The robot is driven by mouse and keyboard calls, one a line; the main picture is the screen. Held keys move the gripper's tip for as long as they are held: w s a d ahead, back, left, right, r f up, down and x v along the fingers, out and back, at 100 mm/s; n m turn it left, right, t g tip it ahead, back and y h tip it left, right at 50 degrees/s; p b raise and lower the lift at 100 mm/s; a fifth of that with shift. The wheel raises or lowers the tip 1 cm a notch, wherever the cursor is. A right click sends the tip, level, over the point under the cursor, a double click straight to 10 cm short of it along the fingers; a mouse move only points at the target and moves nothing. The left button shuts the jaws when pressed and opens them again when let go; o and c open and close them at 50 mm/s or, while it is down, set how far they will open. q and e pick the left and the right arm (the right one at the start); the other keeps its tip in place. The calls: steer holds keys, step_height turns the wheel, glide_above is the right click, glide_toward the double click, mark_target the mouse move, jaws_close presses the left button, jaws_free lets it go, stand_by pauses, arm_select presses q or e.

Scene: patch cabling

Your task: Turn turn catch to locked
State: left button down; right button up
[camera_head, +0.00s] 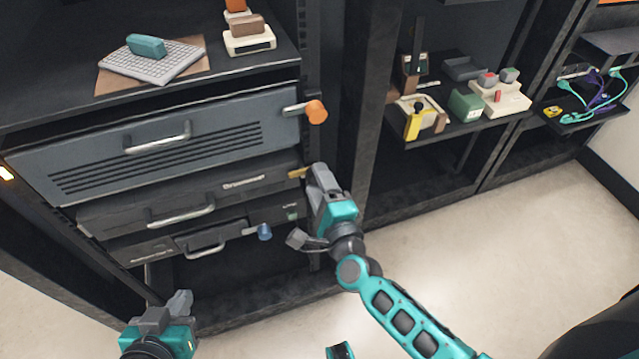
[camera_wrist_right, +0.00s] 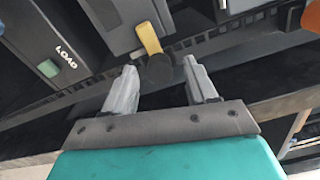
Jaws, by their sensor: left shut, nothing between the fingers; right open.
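Three turn catches sit along the right edge of the drawer stack: one with an orange knob (camera_head: 316,111), one with a yellow lever (camera_head: 297,172) and one with a blue knob (camera_head: 264,231). My right gripper (camera_head: 318,172) is open at the yellow-levered catch. In the right wrist view, the yellow lever (camera_wrist_right: 149,39) ends in a dark round knob (camera_wrist_right: 157,69), which appears between the open fingertips; contact cannot be told. In the head view my gripper hides that knob. My left gripper (camera_head: 180,302) is shut and empty, low in front of the rack.
The grey vented drawer (camera_head: 160,145) and lower drawers have protruding handles. A keyboard (camera_head: 152,61) lies on top. Rack posts stand beside my right gripper. Right-hand shelves hold small devices and cables (camera_head: 595,95). The floor in front is clear.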

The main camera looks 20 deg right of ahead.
steer(key=shift+s, duration=0.15)
arm_select(q)
steer(key=shift+d+r+p, duration=0.15)
steer(key=shift+r+p, duration=0.2)
steer(key=shift+r, duration=0.05)
arm_select(e)
steer(key=s, duration=0.7)
steer(key=shift+s, duration=0.15)
steer(key=shift+d, duration=0.1)
arm_select(q)
steer(key=s+a+r+y+p, duration=0.1)
steer(key=a+r+p, duration=0.2)
steer(key=r+p, duration=0.4)
steer(key=p, duration=0.4)
steer(key=shift+s+a+r+p, duration=0.2)
steer(key=shift+s+r+p, duration=0.1)
steer(key=shift+p, duration=0.1)
arm_select(e)
steer(key=s+d+r+n+g+y, duration=0.1)
steer(key=s+r+n+g, duration=0.1)
steer(key=n, duration=0.9)
steer(key=s+d+r+n+g, duration=0.2)
steer(key=s+n+g, duration=0.3)
steer(key=n, duration=0.6)
steer(key=shift+s+d+r+y, duration=0.3)
steer(key=shift+s+r+y, duration=0.15)
steer(key=shift+s, duration=0.1)
